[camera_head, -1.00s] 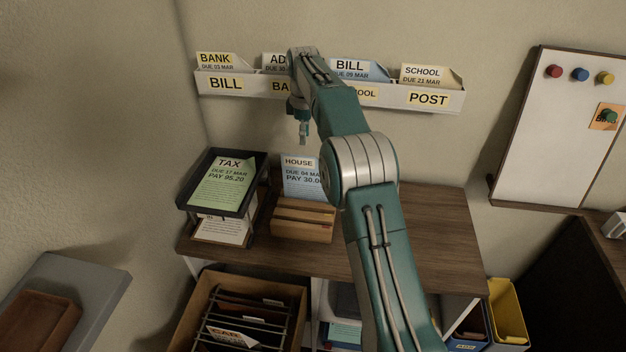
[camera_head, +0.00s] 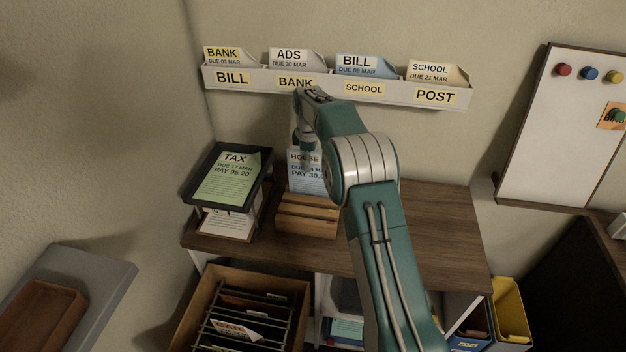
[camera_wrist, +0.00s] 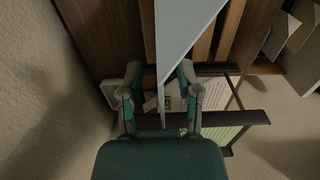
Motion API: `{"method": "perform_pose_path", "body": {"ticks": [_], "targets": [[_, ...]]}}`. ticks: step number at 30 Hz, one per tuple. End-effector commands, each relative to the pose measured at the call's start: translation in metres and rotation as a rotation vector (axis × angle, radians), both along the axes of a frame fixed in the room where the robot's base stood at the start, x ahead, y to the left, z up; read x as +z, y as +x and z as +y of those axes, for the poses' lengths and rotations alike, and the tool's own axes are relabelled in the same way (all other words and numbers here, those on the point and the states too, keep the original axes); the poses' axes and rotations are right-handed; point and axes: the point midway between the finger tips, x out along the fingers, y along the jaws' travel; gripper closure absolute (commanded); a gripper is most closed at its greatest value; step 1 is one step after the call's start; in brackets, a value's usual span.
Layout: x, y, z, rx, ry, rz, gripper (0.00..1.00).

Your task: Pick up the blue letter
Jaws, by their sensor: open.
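A light blue letter (camera_head: 304,184) marked HOUSE stands upright in the slotted wooden holder (camera_head: 307,222) on the desk. In the wrist view the pale blue letter (camera_wrist: 184,28) is seen nearly edge-on, with its near end reaching between my fingers. My gripper (camera_head: 310,160) is in front of the letter's upper part and hides some of its print. In the wrist view my gripper (camera_wrist: 160,76) is open, one finger on each side of the letter; I cannot tell whether either touches it. Another blue letter (camera_head: 362,65), marked BILL, stands in the wall rack.
The wall rack (camera_head: 400,98) holds several letters above the desk. A black tray (camera_head: 240,206) with a green TAX sheet (camera_head: 228,178) stands close left of the holder. The desk top (camera_head: 435,225) is clear at the right. A whiteboard (camera_head: 555,130) hangs on the right.

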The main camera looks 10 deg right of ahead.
Motion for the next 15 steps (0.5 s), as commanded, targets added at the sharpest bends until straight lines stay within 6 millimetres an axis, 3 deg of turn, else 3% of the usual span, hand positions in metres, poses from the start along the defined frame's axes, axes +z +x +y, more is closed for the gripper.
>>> {"method": "perform_pose_path", "body": {"ticks": [2,4,6,7,15], "targets": [[0.0001,0.0000,0.0002,0.000,0.000,0.000,0.56],[0.0001,0.0001,0.0002,0.000,0.000,0.000,0.79],[0.0002,0.0000,0.0001,0.000,0.000,0.000,0.97],[0.0002,0.0000,0.0000,0.000,0.000,0.000,1.00],[0.0000,0.0000,-0.0007,0.000,0.000,0.001,1.00]]}}
